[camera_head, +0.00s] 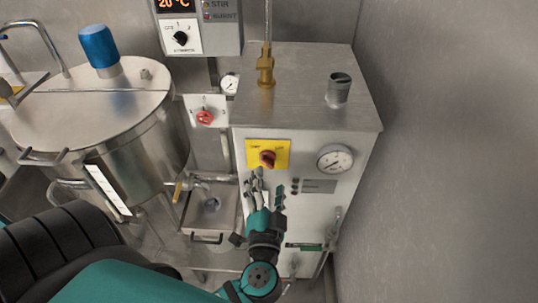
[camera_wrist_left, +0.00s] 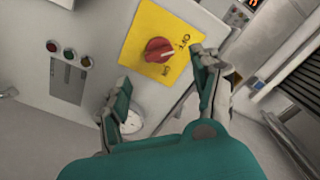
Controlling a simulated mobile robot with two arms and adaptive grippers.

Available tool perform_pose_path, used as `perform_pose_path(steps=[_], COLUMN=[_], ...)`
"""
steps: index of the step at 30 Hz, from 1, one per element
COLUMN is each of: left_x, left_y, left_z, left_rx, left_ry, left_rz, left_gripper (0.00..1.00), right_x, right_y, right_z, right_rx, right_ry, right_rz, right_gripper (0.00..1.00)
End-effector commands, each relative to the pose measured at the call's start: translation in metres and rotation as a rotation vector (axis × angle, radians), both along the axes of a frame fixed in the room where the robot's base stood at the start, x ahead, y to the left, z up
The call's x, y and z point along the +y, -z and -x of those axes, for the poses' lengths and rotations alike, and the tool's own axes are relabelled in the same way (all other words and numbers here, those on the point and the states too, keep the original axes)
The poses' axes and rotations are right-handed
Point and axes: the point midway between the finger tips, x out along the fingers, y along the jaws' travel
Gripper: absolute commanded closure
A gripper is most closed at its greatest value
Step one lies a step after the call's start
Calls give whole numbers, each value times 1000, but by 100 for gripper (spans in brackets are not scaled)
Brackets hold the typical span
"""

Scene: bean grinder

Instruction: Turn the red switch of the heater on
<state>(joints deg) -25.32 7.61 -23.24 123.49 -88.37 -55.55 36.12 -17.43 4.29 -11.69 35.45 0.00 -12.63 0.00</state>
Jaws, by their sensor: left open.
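The red switch (camera_head: 267,158) sits on a yellow plate (camera_head: 282,147) on the front of the metal heater box (camera_head: 310,118). In the left wrist view the red switch (camera_wrist_left: 158,50) shows clear, with dark lettering on the yellow plate (camera_wrist_left: 148,20) beside it. My left gripper (camera_head: 267,185) is just below the switch in the head view, its fingers pointing up toward it. In the left wrist view the open, empty fingers (camera_wrist_left: 163,72) stand apart on either side of the switch, with no visible contact. My right gripper is not in view.
A round gauge (camera_head: 335,158) and small indicator lights (camera_wrist_left: 69,53) are on the same panel. A red knob (camera_head: 205,117) is on a white plate to the left. A steel tank (camera_head: 150,130) stands further left. A grey wall (camera_head: 450,150) borders the heater's right.

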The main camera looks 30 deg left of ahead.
Motion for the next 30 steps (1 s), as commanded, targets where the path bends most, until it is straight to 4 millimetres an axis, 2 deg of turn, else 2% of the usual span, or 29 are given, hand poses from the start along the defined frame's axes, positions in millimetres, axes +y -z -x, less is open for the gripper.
perform_pose_path(steps=[1,9,15,23,30], left_x=[6,29,37,37,37], left_y=[-6,-3,-1,0,0], left_z=[-11,-49,-59,-60,-60], left_rx=[-3,0,0,1,1], left_ry=[0,1,0,0,1], left_rz=[-3,-2,0,2,0], left_gripper=[35,35,35,35,65], right_x=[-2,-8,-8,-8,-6], right_y=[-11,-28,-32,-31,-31], right_z=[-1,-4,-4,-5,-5], right_rx=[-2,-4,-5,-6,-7], right_ry=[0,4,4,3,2], right_rz=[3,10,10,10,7], right_gripper=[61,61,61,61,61])
